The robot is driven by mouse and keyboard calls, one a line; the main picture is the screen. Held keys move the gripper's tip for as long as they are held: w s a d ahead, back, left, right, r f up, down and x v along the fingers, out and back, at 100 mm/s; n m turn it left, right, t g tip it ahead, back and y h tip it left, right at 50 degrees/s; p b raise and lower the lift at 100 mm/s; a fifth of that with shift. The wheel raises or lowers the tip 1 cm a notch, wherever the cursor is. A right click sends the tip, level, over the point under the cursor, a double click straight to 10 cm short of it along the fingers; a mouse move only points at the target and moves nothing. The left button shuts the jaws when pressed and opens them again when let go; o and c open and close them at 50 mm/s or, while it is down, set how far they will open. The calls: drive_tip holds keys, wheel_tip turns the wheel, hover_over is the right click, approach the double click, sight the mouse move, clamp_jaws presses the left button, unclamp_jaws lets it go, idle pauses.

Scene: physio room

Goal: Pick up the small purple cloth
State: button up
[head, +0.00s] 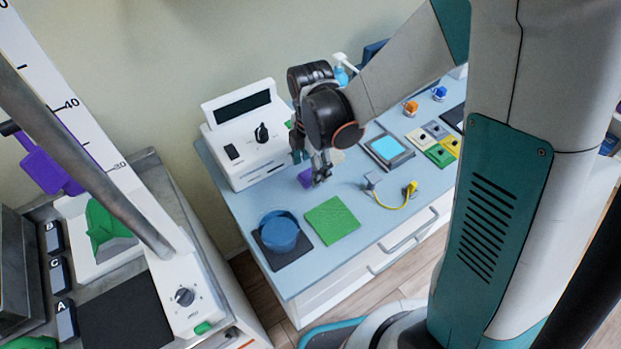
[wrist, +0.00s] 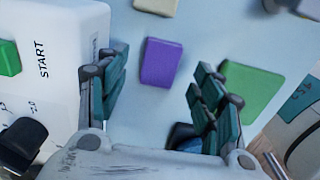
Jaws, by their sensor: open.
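The small purple cloth (head: 306,177) lies on the light blue top of the cabinet, in front of the white device. In the wrist view the purple cloth (wrist: 162,63) is a flat rectangle, fully visible, centred a little beyond and between my fingers. My gripper (head: 310,166) is above it and hides part of it in the head view. In the wrist view my gripper (wrist: 162,70) has its two fingers wide apart, with nothing between them. I cannot tell the exact height above the cloth.
The white device (head: 245,135) stands close on the left. A green square (head: 332,220) and a blue bowl (head: 279,233) on a dark mat lie nearer the front edge. A yellow cable (head: 400,199) and a tablet-like panel (head: 386,150) are to the right.

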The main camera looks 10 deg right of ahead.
wheel_tip(320, 180, down, 2)
drive_tip(key=shift+f, duration=0.25)
drive_tip(key=shift+c, duration=0.6)
drive_tip(key=c, duration=0.8)
drive_tip(key=shift+c, duration=0.2)
drive_tip(key=shift+r, duration=0.2)
wheel_tip(320, 180, up, 20)
drive_tip(key=p, duration=0.6)
drive_tip(key=shift+f, duration=0.2)
drive_tip(key=shift+c, duration=0.3)
